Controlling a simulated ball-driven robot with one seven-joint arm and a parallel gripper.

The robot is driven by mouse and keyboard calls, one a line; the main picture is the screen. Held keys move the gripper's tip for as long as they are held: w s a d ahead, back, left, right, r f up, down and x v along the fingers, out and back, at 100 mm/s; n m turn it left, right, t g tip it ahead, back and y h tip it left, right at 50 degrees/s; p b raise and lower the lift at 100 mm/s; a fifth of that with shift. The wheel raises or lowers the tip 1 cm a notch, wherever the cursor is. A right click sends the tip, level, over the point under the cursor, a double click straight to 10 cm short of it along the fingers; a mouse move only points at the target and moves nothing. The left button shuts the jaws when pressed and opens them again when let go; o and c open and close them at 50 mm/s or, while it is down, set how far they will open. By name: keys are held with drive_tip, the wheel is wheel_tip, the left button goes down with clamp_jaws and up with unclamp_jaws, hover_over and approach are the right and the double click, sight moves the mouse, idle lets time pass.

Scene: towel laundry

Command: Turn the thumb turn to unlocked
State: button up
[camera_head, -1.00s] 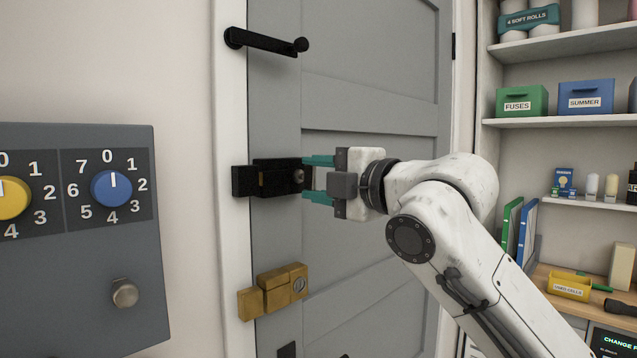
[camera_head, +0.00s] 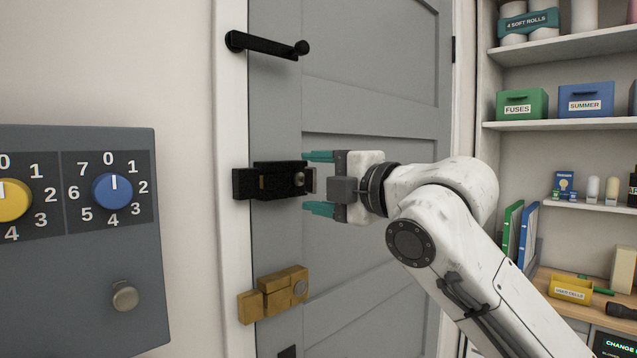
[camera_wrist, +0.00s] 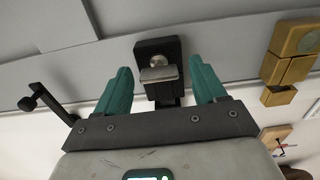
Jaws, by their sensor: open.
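The thumb turn (camera_head: 311,181) is a small metal tab on the right end of the black lock (camera_head: 270,180), on the grey door's left edge. In the wrist view the thumb turn (camera_wrist: 158,74) is a flat light plate standing out from the black lock (camera_wrist: 148,47). My gripper (camera_head: 306,182) is open, its teal fingers above and below the thumb turn. In the wrist view my gripper (camera_wrist: 162,68) has one finger on each side of it, with gaps between. Neither finger seems to touch it.
A brass lock (camera_head: 275,292) sits below the black one, and a black lever handle (camera_head: 268,43) above. A grey panel (camera_head: 60,280) with yellow and blue dials stands at left. Shelves (camera_head: 560,124) with boxes stand at right.

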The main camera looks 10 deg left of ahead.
drive_tip(key=b+v, duration=0.2)
drive_tip(key=v, duration=0.8)
drive_tip(key=shift+s+d, duration=0.25)
drive_tip(key=shift+d, duration=0.05)
drive_tip(key=s+d+f+m+h, duration=0.1)
drive_tip(key=d+f+m+h, duration=0.4)
drive_tip(key=f, duration=0.9)
drive_tip(key=s+d+f+m+h, duration=0.15)
drive_tip(key=d+f+m, duration=0.25)
drive_tip(key=f+m, duration=0.65)
drive_tip(key=s+d+f+m+h, duration=0.2)
drive_tip(key=d+f+m, duration=0.2)
drive_tip(key=f, duration=1.2)
drive_tip(key=s+d+f+m+g+h, duration=0.2)
drive_tip(key=s+d+f+m+g, duration=0.1)
drive_tip(key=s+f, duration=0.5)
drive_tip(key=s+d+f+m+g+h, duration=0.2)
drive_tip(key=s+d+f, duration=0.4)
drive_tip(key=s, duration=0.8)
drive_tip(key=s+d+f+m+g+h, duration=0.2)
drive_tip(key=s+d+f+m+g, duration=0.2)
drive_tip(key=s+f, duration=0.6)
drive_tip(key=shift+s+g, duration=0.5)
drive_tip(key=shift+s, duration=0.15)
